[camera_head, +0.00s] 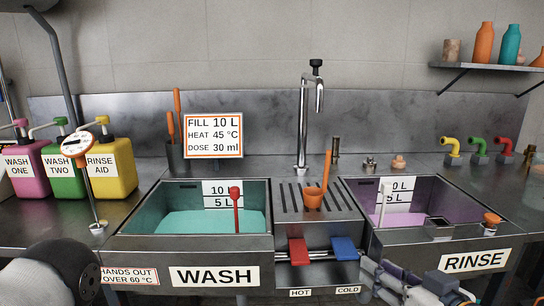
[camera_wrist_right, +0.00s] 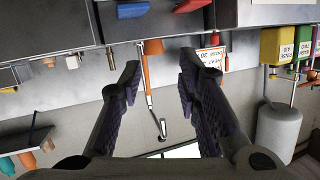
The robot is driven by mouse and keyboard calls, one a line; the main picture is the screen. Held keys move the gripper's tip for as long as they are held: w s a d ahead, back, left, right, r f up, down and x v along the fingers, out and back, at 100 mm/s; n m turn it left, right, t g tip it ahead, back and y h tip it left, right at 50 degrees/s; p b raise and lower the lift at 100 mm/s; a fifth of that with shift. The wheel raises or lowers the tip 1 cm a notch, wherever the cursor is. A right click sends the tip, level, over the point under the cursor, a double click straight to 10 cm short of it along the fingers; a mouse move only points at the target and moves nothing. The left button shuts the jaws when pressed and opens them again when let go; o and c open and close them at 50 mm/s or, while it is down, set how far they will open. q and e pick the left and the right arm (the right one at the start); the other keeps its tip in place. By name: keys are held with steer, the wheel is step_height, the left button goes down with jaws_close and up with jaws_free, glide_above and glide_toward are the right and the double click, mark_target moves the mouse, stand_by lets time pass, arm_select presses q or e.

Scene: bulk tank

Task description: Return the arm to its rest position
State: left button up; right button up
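My right gripper (camera_head: 408,286) is low in the head view, in front of the rinse sink (camera_head: 455,228). In the right wrist view (camera_wrist_right: 160,63) its two fingers stand wide apart with nothing between the tips. Behind them that view shows the counter, an orange-handled tool and the tap, upside down. My left arm enters at the lower left of the head view, in front of the wash sink side; its gripper is not in the picture.
The wash sink (camera_head: 195,190) holds teal liquid. Red (camera_head: 298,251) and blue (camera_head: 343,248) handles sit below the counter, left of my right gripper. Bottles (camera_head: 110,175) stand at left.

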steer(key=s+a+f+g, duration=0.2)
steer(key=s+f+g, duration=0.3)
steer(key=f, duration=0.4)
steer(key=s+a+f+g, duration=0.1)
steer(key=s+f+g, duration=0.2)
steer(key=s+f, duration=0.5)
steer(key=s+d+f+m+g+h, duration=0.1)
steer(key=s+f+g, duration=0.3)
steer(key=s, duration=0.8)
steer(key=s+d+f+m+g+h, duration=0.1)
steer(key=s+d+f+g+h, duration=0.2)
steer(key=s+f, duration=0.4)
steer(key=s+d+g, duration=0.1)
steer(key=s, duration=0.3)
steer(key=shift+s+d+m+g+h, duration=0.2)
steer(key=shift+s+m+g+h, duration=0.1)
steer(key=shift+s+h, duration=0.1)
